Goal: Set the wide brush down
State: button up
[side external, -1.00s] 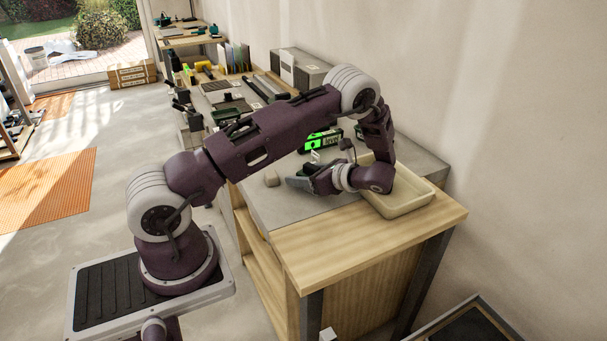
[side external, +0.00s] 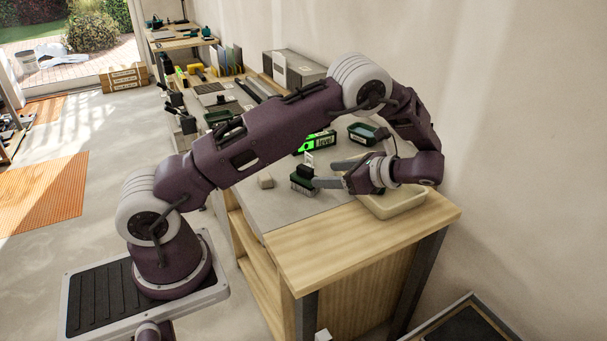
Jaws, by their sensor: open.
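The wide brush (side external: 303,184), a dark green block with a black top and a paler lower edge, stands on the grey part of the bench (side external: 285,209). My gripper (side external: 321,177) is just to its right, with its jaws pointing left at the brush. The jaws are open, and a light grey finger reaches close to the brush's right side. I cannot tell whether that finger touches it. The far finger is partly hidden.
A beige tray (side external: 399,206) lies under my wrist. A green level (side external: 317,143) and a dark green tub (side external: 367,134) are behind. The wooden bench front (side external: 350,245) is clear.

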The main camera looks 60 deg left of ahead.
jog(key=s+d+r+n+t+h, duration=0.25)
jog(key=s+d+r+h, duration=0.2)
jog(key=r, duration=0.25)
jog(key=s+d+r+n+t+h, duration=0.2)
jog(key=s+d+r+n+h, duration=0.15)
jog(key=s+r, duration=0.35)
jog(key=s+d+r+n+t+h, duration=0.3)
jog(key=s+d+n+t, duration=0.3)
jog(key=s, duration=0.6)
jog(key=shift+d+r+n+h, duration=0.4)
jog(key=shift+d+r, duration=0.3)
jog(key=shift+d, duration=0.55)
